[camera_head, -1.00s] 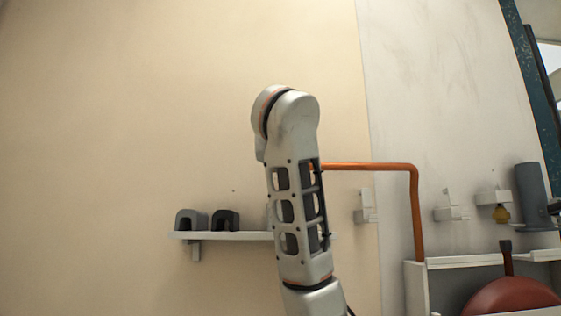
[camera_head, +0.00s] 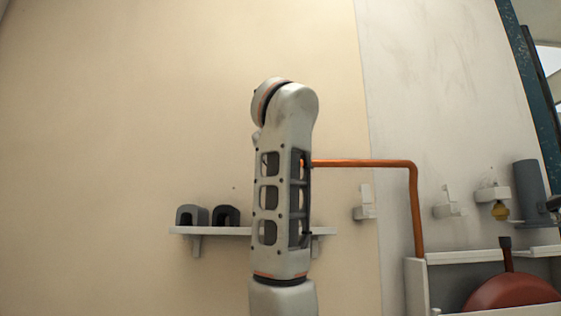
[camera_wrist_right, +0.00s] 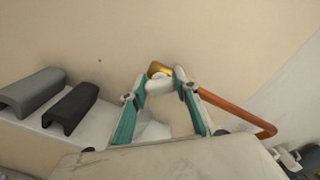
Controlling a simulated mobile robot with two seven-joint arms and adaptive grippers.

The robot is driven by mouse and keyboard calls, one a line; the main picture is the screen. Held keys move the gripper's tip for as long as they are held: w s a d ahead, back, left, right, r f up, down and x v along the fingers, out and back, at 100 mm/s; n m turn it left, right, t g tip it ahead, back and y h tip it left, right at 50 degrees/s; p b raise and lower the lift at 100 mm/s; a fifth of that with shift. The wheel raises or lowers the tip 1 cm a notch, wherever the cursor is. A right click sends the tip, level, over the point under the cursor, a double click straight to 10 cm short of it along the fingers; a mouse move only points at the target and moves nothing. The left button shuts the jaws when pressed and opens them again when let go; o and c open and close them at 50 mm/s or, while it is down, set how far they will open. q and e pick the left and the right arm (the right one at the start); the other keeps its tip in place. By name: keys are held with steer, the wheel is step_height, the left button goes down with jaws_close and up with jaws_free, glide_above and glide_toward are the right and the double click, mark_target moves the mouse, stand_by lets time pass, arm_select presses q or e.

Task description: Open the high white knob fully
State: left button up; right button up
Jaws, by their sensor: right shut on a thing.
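In the right wrist view, the white knob (camera_wrist_right: 159,79) sits in front of a brass fitting (camera_wrist_right: 158,69) on the beige wall. My right gripper (camera_wrist_right: 161,86), with teal-lined fingers, is shut on the knob. The fingertips hide its sides, so how far it is turned cannot be told. In the head view my own arm covers the knob and the gripper. A copper pipe (camera_head: 365,163) runs right from behind the arm and bends down; it also shows in the right wrist view (camera_wrist_right: 238,109). My left gripper is in neither view.
A white shelf (camera_head: 225,231) below holds a grey bracket (camera_head: 192,215) and a black bracket (camera_head: 227,215). Wall holders (camera_head: 365,205), a grey cylinder (camera_head: 530,185) and a red round object (camera_head: 512,294) are at right. The upper left wall is bare.

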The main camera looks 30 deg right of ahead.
steer(key=n+b, duration=0.1)
steer(key=n, duration=0.2)
steer(key=shift+a+n, duration=0.1)
steer(key=shift+n, duration=0.3)
steer(key=n+b, duration=0.1)
steer(key=n, duration=0.3)
steer(key=shift+f+n+b, duration=0.1)
steer(key=shift+n+b, duration=0.2)
steer(key=shift+n, duration=0.8)
steer(key=o, duration=1.1)
